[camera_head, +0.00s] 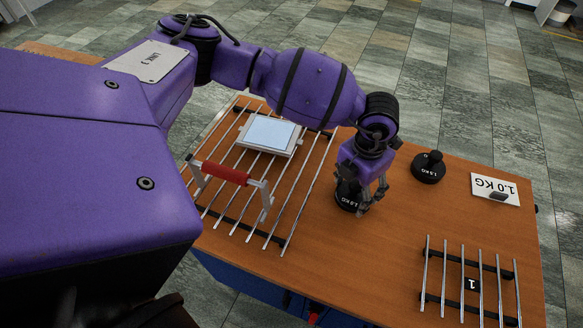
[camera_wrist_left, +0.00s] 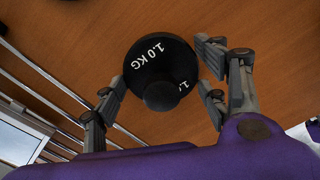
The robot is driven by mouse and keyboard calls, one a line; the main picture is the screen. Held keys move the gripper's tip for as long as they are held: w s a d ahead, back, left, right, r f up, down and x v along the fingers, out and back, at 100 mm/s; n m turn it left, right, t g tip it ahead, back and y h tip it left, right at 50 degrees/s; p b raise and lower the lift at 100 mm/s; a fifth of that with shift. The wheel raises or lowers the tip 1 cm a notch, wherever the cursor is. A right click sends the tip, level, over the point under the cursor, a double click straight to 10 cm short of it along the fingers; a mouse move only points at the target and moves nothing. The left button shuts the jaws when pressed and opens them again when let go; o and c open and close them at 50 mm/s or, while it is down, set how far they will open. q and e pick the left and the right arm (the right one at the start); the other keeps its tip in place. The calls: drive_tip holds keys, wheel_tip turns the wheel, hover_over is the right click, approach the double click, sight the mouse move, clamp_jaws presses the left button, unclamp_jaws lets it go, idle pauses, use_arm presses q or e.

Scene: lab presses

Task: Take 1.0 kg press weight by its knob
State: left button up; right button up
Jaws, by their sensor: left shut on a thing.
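The 1.0 kg press weight (camera_head: 347,201) is a black round disc with a knob on top and white lettering. It stands on the wooden table, right of the large rack. In the left wrist view the weight (camera_wrist_left: 150,62) shows from above, its round knob (camera_wrist_left: 163,96) toward the viewer. My left gripper (camera_head: 364,199) points down over it and is shut on it, with fingers on either side of the knob. The fingers partly hide the weight in the head view. My right gripper is not in view.
A metal rod rack (camera_head: 286,228) with a red handle (camera_head: 225,173) and a pale blue pad (camera_head: 268,134) is left. A smaller rack (camera_head: 482,284) lies front right.

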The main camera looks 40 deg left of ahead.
use_arm(q)
drive_tip(key=shift+w+r, duration=0.1)
drive_tip(key=shift+r, duration=0.15)
